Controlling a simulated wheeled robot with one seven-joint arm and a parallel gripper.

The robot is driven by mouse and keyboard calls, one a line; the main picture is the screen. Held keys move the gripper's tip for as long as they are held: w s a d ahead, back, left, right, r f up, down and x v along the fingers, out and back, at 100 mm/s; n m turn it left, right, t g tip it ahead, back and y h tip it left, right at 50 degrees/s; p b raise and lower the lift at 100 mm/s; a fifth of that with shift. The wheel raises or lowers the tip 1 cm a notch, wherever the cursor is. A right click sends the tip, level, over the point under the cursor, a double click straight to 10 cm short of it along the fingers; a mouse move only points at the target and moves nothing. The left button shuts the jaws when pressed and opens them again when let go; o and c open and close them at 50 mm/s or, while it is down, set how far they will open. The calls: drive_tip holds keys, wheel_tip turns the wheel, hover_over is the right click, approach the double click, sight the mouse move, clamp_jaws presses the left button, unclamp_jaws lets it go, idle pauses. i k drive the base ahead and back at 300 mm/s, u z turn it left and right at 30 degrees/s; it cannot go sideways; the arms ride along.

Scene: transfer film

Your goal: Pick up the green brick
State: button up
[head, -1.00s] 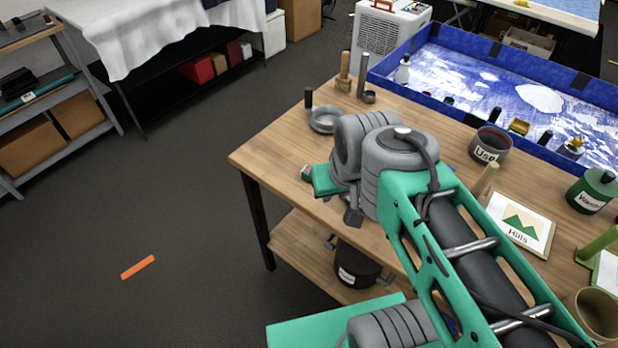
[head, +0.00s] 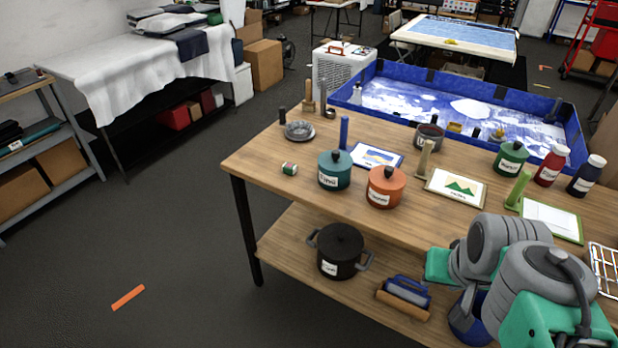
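I cannot make out a plain green brick in the head view. A small green item with a pale band and a reddish end (head: 289,168) lies on the wooden table near its left edge; it is too small to tell what it is. My green and grey arm fills the lower right, over the table's front edge. A narrow grey part at its end, possibly my gripper (head: 467,302), hangs in front of the lower shelf. Its fingers cannot be made out, so neither their opening nor any hold shows. The arm is well to the right of the small green item.
Teal (head: 334,172) and orange (head: 385,188) lidded pots stand on the wooden table (head: 300,205), with a green pot (head: 510,158) further right. The lower shelf bears a black pot (head: 341,252) and a blue block-like item (head: 406,291). Floor at left is mostly clear.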

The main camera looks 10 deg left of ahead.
sight(288, 168)
drive_tip(key=u, duration=1.05)
drive_tip(key=i, duration=0.8)
drive_tip(key=u, duration=1.3)
drive_tip(key=i, duration=0.4)
drive_tip(key=u, duration=0.35)
